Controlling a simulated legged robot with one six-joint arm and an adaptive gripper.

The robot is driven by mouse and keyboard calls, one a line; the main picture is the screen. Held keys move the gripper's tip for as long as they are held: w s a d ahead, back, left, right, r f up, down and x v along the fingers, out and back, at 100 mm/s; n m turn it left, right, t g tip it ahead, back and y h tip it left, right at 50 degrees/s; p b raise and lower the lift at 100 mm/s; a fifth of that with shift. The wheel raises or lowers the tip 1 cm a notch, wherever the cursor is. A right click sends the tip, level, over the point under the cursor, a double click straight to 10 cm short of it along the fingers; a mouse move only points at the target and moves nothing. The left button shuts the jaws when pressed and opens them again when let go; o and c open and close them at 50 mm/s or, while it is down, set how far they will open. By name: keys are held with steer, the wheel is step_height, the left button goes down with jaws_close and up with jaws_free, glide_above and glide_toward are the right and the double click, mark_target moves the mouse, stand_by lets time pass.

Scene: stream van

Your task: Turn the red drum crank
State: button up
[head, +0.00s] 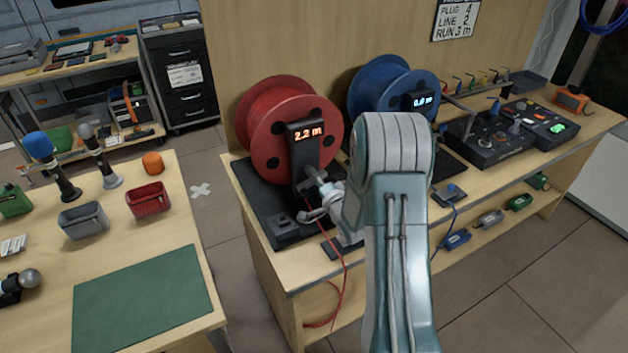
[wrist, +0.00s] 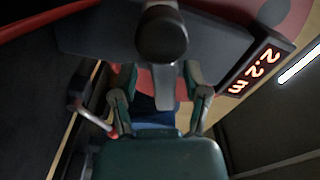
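The red drum (head: 268,130) stands upright on a dark base at the near left end of the bench, and its display (head: 306,143) reads 2.2 m. Its crank (head: 312,173) is largely covered by my gripper (head: 318,188) in the head view. In the wrist view a dark round knob and grey crank arm (wrist: 162,70) show in the middle. My gripper (wrist: 157,85) has its fingers spread on either side of the crank arm, with visible gaps. Contact deeper in is hidden.
A metal guide (head: 312,215) with a red cable (head: 345,280) is close below my gripper. The blue drum (head: 385,88) stands just behind my arm. A control panel (head: 490,138) is farther right. A side table with a green mat (head: 140,300) is at left.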

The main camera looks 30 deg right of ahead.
steer(key=shift+s+a, duration=0.3)
steer(key=s, duration=1.1)
steer(key=shift+s+d+f, duration=0.15)
steer(key=shift+d, duration=0.25)
steer(key=shift+d, duration=0.1)
